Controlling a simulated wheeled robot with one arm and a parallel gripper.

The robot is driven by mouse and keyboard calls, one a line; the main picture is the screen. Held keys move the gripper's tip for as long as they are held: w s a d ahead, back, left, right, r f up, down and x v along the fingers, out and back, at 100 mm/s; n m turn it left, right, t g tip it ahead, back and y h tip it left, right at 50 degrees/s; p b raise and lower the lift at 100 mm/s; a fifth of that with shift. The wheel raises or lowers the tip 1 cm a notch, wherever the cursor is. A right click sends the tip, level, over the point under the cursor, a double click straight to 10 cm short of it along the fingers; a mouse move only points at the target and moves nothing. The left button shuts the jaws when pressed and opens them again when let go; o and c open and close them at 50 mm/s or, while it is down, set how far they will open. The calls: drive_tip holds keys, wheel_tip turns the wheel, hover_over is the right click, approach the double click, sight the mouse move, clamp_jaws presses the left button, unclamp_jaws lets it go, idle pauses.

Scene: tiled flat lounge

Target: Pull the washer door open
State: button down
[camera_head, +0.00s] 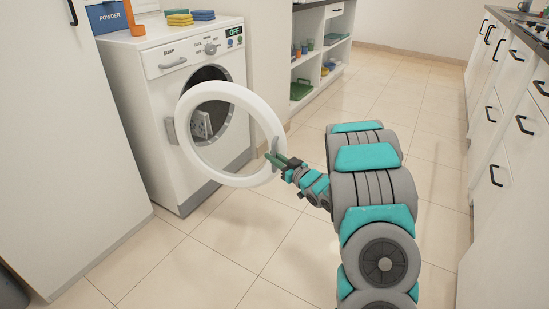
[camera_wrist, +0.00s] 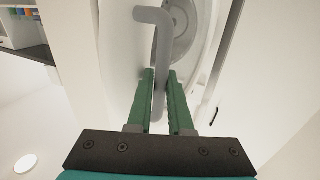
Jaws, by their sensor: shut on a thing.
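The white washer (camera_head: 166,110) stands at the left with OFF on its display. Its round door (camera_head: 188,125), a white ring with a clear middle, stands swung out from the front, hinged at its left side. The dark drum opening shows behind it. My gripper (camera_head: 272,158) is at the door's right edge, its green fingers shut on the grey door handle. In the wrist view, the grey bar handle (camera_wrist: 162,50) passes between the two green fingers (camera_wrist: 160,95). The part of the handle between the fingers is partly hidden.
A blue powder box (camera_head: 108,16), an orange item (camera_head: 134,18) and sponges (camera_head: 180,19) sit on the washer. Open shelves (camera_head: 303,72) stand behind it. White drawers (camera_head: 505,130) line the right side. The tiled floor (camera_head: 225,235) in front is clear.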

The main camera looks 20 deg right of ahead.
drive_tip(key=c, duration=0.8)
unclamp_jaws()
drive_tip(key=shift+w+a, duration=0.1)
drive_tip(key=shift+a, duration=0.25)
drive_tip(key=shift+c, duration=0.2)
drive_tip(key=shift+d, duration=0.35)
drive_tip(key=v, duration=0.7)
drive_tip(key=shift+s, duration=0.4)
